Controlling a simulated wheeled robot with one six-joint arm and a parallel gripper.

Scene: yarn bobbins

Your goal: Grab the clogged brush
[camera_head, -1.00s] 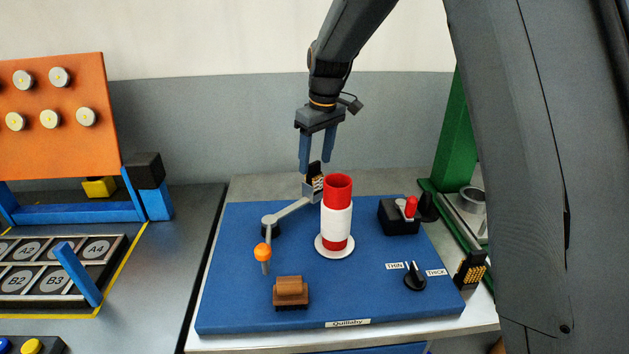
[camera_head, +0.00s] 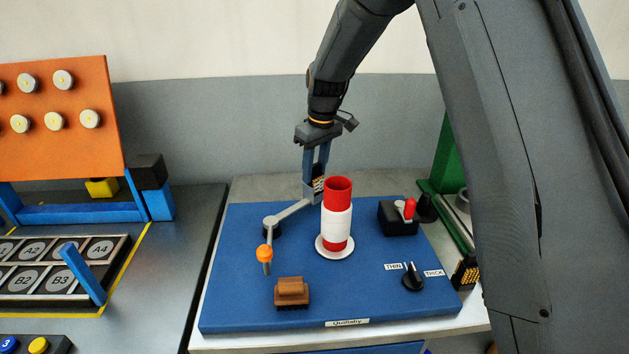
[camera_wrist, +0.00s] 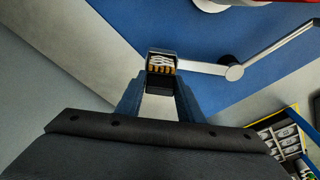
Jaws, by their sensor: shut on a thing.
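The clogged brush (camera_head: 319,184) is a small black block with orange bristles and white fibres across them. It sits at the end of a grey swing arm (camera_head: 291,210), just behind and left of the red and white bobbin (camera_head: 336,222). My gripper (camera_head: 315,174) reaches down from above, and its blue fingers are shut on the brush. In the wrist view the brush (camera_wrist: 161,64) shows its fibre-covered bristles between and beyond the fingertips (camera_wrist: 160,88). It still meets the end of the swing arm there.
The blue base (camera_head: 245,310) carries a brown brush block (camera_head: 291,293), an orange knob (camera_head: 264,253), a thin/thick dial (camera_head: 413,278) and a black box with a red lever (camera_head: 399,217). Another black brush with orange bristles (camera_head: 467,273) stands at the right edge. A labelled rack (camera_head: 60,265) lies left.

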